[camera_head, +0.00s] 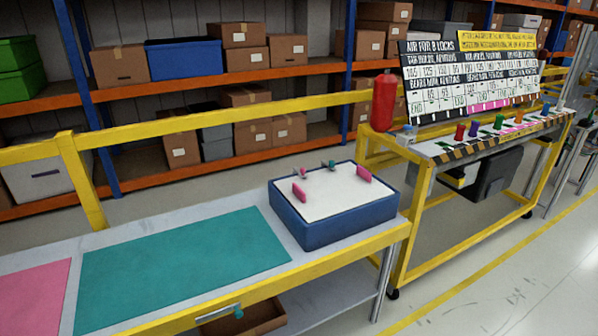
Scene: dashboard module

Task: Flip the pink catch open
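Neither of my grippers is in view. A blue box (315,236) with a white top (325,196) stands at the right end of the near workbench. An upright flat pink piece (299,192) stands at the top's left part, and another pink piece (364,174) stands near its right edge. Small pink and teal parts (329,165) sit at the back edge.
The workbench bears a teal mat (185,268) and a pink mat (33,296), both clear. A yellow rail (230,117) runs behind it. A red cylinder (384,101) and a sign board (470,80) stand at the stand's back. Shelves with boxes fill the background.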

